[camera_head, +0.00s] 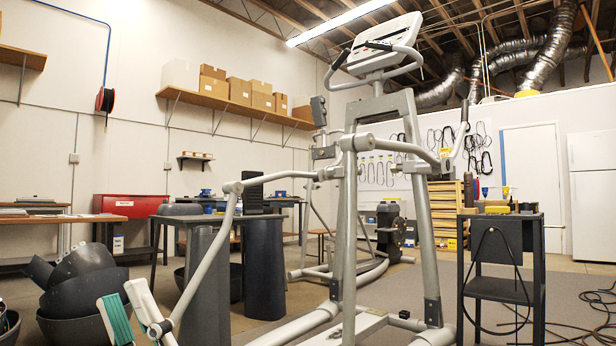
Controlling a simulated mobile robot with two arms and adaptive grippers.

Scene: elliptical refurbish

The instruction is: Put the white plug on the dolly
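I cannot make out a white plug in the head view; it is hidden, too small or outside the picture. I cannot make out a clear dolly either. A dark metal stand (501,290) with a lower shelf stands at the right, but I cannot tell whether it is the dolly. A large grey elliptical trainer (349,205) fills the middle, close to me. Two white parts with teal pads (115,318) show at the lower left, beside the trainer's side bar. I see no clear gripper of mine.
Dark bowl-shaped covers (83,292) are piled at the left. A workbench (180,219) and a red cabinet (131,207) stand behind. A cable (594,304) lies on the floor at the right. A grey mat (392,290) lies under the trainer. A white fridge (594,195) stands far right.

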